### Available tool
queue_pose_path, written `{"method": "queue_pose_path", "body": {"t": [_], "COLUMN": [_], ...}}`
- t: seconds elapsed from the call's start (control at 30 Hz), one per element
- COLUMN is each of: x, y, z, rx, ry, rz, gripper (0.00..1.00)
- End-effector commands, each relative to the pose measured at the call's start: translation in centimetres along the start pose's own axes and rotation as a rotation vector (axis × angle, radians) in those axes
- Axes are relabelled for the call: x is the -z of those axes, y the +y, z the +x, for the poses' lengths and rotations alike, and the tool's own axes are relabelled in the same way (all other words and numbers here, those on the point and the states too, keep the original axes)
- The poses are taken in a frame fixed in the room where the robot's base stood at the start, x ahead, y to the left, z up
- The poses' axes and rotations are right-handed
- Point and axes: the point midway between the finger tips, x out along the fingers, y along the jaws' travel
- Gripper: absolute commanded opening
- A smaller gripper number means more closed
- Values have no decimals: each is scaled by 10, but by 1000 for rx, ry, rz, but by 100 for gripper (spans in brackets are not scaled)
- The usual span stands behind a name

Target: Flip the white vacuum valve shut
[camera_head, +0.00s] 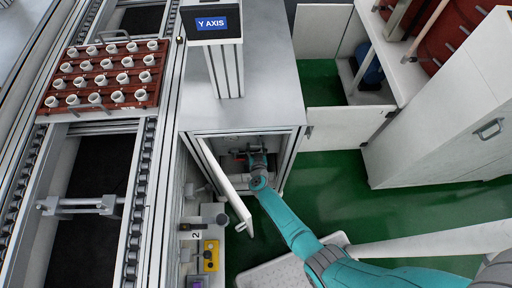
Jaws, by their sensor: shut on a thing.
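My gripper (255,157) is inside the open cabinet (217,119) under the silver-grey worktop, among small fittings. It is shut on a small part there, which the gripper itself mostly hides. The white vacuum valve cannot be made out clearly at this size, so I cannot tell its position or whether it is the part held. My teal arm reaches in from the lower right.
The white cabinet door (226,184) stands open left of my arm. A yellow control box (211,256) is below it. A conveyor with a red-brown tray (71,100) of white pots runs at left. Green floor (333,193) is clear on the right.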

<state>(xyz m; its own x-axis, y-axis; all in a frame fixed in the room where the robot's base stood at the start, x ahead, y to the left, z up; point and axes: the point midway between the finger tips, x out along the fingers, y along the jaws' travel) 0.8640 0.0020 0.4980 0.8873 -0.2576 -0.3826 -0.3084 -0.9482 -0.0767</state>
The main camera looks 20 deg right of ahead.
Motion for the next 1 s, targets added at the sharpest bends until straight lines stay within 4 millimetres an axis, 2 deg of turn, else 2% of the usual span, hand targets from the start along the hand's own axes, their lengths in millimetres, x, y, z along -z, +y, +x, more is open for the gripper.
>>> {"method": "queue_pose_path", "body": {"t": [0.3,0.73,0.77,0.8,0.87,1.0], "x": [0,0,0,0,0,-1], "y": [0,0,0,0,0,0], "z": [1,2,2,1,1,1], "rx": [-32,-35,-35,-35,-35,-35], "ry": [3,3,3,3,3,2], "rz": [-78,-87,-87,-87,-86,-86], "gripper": [24,24,61,71,84,84]}}
